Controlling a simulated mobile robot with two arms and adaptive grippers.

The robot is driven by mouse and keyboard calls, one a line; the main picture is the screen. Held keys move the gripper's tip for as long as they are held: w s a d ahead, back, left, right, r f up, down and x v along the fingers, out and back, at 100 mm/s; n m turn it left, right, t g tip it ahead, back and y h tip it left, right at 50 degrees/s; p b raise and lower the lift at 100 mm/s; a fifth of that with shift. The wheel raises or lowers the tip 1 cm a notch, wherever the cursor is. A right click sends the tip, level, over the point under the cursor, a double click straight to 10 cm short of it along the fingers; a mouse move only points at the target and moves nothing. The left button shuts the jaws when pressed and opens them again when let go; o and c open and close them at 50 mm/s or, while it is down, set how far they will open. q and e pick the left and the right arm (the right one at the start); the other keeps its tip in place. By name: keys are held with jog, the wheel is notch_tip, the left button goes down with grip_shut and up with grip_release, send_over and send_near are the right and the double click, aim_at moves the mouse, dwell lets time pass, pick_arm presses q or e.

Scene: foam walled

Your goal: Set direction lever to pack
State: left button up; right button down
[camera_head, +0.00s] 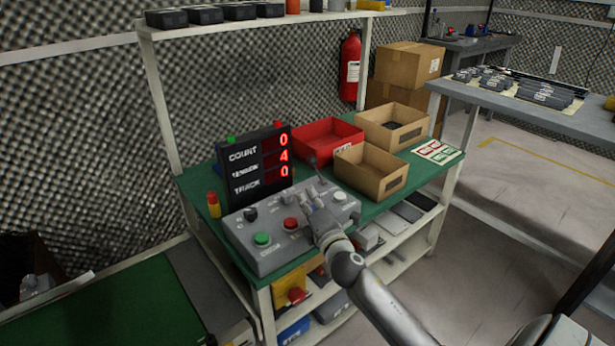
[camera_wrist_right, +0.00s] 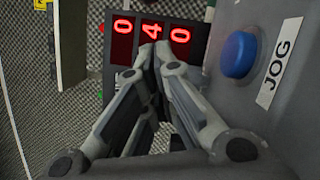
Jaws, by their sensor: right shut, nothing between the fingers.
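The grey control box (camera_head: 270,258) sits on the green bench top. A thin dark lever (camera_head: 318,172) with a small knob on top sticks up at the box's back right; its label cannot be read. My right gripper (camera_head: 310,192) is shut and empty, over the right part of the box and close in front of the lever. In the wrist view, the shut fingertips (camera_wrist_right: 155,48) point toward the display, beside a blue button (camera_wrist_right: 239,54) labelled JOG. The lever cannot be made out in that view. My left gripper is not in view.
The box also carries a green button (camera_head: 262,239), a red button (camera_head: 290,223) and a black knob (camera_head: 250,214). A black display (camera_head: 255,163) reading 0, 4, 0 stands behind. A red bin (camera_head: 325,136) and cardboard boxes (camera_head: 370,172) stand behind and right.

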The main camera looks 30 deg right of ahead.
jog(key=x, duration=0.4)
jog(key=shift+w, duration=0.15)
jog(key=shift+w+d+r, duration=0.2)
jog(key=shift+w+d, duration=0.1)
jog(key=shift+d, duration=0.2)
jog(key=shift+w+d+r, duration=0.2)
jog(key=shift+w+d, duration=0.1)
jog(key=shift+d, duration=0.2)
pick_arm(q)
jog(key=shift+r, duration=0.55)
pick_arm(e)
jog(key=shift+w+d+r, duration=0.2)
jog(key=shift+w+d, duration=0.2)
jog(key=shift+d, duration=0.2)
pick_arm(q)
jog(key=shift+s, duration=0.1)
